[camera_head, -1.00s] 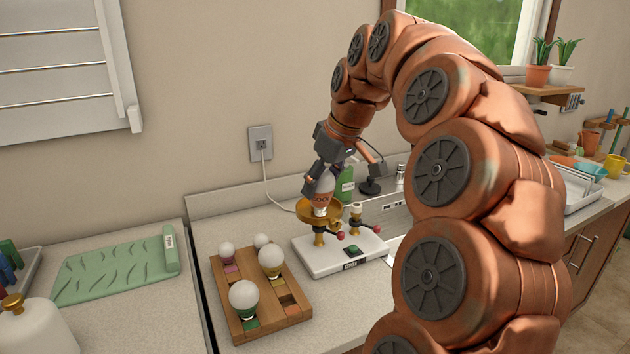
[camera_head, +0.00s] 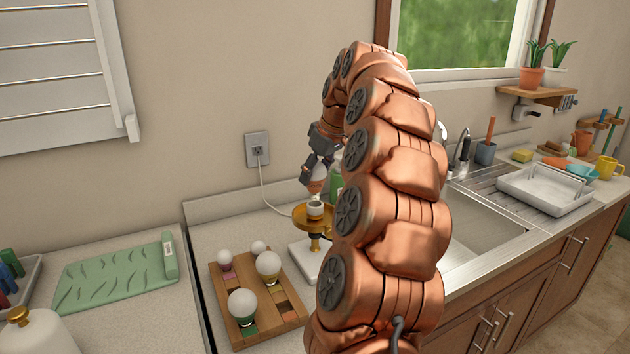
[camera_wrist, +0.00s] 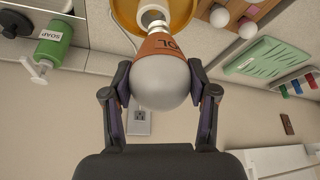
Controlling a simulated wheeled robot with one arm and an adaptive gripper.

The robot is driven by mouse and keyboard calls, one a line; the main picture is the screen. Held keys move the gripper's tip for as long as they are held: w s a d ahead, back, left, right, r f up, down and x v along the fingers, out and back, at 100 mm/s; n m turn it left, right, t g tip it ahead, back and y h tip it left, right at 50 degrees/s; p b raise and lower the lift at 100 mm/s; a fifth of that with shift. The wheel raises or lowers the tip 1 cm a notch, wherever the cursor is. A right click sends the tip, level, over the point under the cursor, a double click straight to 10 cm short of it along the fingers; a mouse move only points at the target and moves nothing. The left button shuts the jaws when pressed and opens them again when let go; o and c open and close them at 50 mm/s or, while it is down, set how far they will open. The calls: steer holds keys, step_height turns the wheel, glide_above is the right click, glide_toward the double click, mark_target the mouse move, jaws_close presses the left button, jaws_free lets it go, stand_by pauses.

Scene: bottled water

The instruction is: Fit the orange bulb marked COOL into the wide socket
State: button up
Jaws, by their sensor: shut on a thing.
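My gripper (camera_wrist: 160,88) is shut on the bulb (camera_wrist: 163,82), which has a white globe and an orange band with part of its lettering, "OL", showing. In the wrist view its metal base points up the picture, toward the brass dish (camera_wrist: 185,12). In the head view my gripper (camera_head: 309,171) holds the bulb (camera_head: 317,186) tilted, just above the white socket cup (camera_head: 315,208) in the brass dish (camera_head: 302,217). Whether base and cup touch, I cannot tell. The white lamp base (camera_head: 304,262) is partly behind my arm, and its second socket is hidden.
A wooden tray (camera_head: 292,316) with several white-globed bulbs stands to the front left. A power cord runs to the wall outlet (camera_head: 257,148). The sink (camera_head: 485,235) lies right of my arm.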

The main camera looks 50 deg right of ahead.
mark_target(316, 181)
steer(key=shift+w+d, duration=0.3)
steer(key=shift+w+f, duration=0.1)
steer(key=shift+f+p, duration=0.75)
steer(key=shift+f, duration=1)
steer(key=shift+f, duration=0.15)
steer(key=o, duration=1.2)
steer(key=shift+d+r, duration=0.1)
steer(key=shift+r, duration=0.45)
steer(key=shift+s+b+v, duration=0.2)
steer(key=shift+b+v, duration=0.8)
steer(key=shift+v, duration=4.6)
